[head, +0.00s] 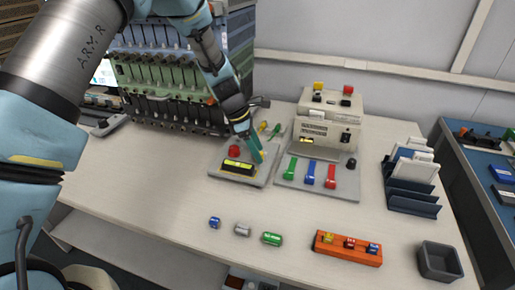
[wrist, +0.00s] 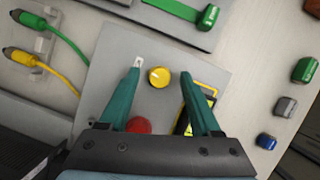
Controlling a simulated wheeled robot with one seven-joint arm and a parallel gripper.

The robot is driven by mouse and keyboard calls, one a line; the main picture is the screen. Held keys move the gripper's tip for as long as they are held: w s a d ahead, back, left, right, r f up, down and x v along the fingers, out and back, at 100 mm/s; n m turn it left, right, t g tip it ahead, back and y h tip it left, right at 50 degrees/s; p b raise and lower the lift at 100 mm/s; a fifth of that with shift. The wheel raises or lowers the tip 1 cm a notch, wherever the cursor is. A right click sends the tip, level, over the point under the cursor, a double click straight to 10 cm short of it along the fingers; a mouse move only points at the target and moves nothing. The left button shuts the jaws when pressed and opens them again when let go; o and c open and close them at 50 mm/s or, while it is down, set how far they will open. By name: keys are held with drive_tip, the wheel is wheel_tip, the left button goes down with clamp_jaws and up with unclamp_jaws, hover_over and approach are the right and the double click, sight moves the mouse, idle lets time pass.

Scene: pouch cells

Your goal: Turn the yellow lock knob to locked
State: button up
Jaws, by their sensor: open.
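The yellow lock knob (wrist: 159,77) is round and stands on a grey panel (wrist: 98,92). In the wrist view it lies between the two teal fingertips of my gripper (wrist: 161,73), with a gap on each side. My gripper is open and does not visibly touch the knob. The knob's setting cannot be told.
A red button (wrist: 138,125) and a yellow-framed display (head: 240,165) share the panel. Green and yellow plugs (wrist: 32,56) with cables lie beside it. A plate with coloured levers (head: 310,173) stands to the right. Small cells (head: 242,229) and an orange holder (head: 347,250) lie nearer the front.

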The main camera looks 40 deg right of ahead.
drive_tip(key=shift+f, duration=0.15)
drive_tip(key=shift+c, duration=0.3)
clamp_jaws()
